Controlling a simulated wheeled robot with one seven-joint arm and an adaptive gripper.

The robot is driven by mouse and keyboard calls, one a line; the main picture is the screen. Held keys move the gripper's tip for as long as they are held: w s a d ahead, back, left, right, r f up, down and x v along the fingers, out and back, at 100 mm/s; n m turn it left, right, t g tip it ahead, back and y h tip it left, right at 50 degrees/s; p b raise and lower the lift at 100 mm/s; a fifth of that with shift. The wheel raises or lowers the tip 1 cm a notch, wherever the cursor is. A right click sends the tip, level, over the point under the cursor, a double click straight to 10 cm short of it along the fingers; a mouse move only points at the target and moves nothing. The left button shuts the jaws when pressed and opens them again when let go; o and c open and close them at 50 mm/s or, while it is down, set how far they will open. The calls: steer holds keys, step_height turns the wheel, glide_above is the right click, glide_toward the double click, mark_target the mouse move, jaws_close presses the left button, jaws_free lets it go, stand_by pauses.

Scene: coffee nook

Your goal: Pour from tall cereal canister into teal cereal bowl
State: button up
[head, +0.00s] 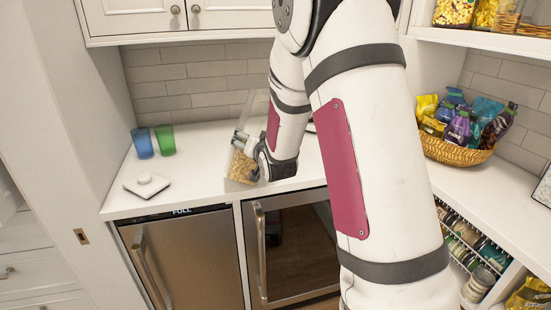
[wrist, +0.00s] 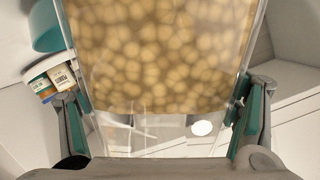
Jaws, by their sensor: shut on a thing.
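The tall cereal canister (head: 242,166) is clear, with round tan cereal in its lower part and an empty clear upper part. It leans a little in the head view, over the counter near its front edge. My gripper (head: 246,147) is shut on it, and in the wrist view the fingers press its two sides, with cereal (wrist: 165,50) filling much of the picture. A teal curved thing, which looks like the teal cereal bowl (wrist: 46,28), shows in part at the wrist view's upper left, beside the canister. I cannot see the bowl in the head view, where my arm covers much of the counter.
A blue cup (head: 142,143) and green cup (head: 165,140) stand at the back left. A white square lid with a knob (head: 147,184) lies before them. A wicker basket of snack bags (head: 455,152) stands right. Small packets (wrist: 54,82) show in the wrist view. Upper cabinets overhang the counter.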

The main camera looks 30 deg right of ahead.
steer(key=shift+w, duration=0.1)
stand_by(0.5)
steer(key=shift+a, duration=1.15)
steer(key=shift+d+m, duration=0.1)
steer(key=shift+m, duration=0.2)
steer(key=shift+d+g+y+p, duration=0.1)
steer(key=shift+g+y+p, duration=0.25)
steer(key=shift+p, duration=0.2)
steer(key=shift+m+g+y+p, duration=0.25)
steer(key=shift+m+p, duration=0.55)
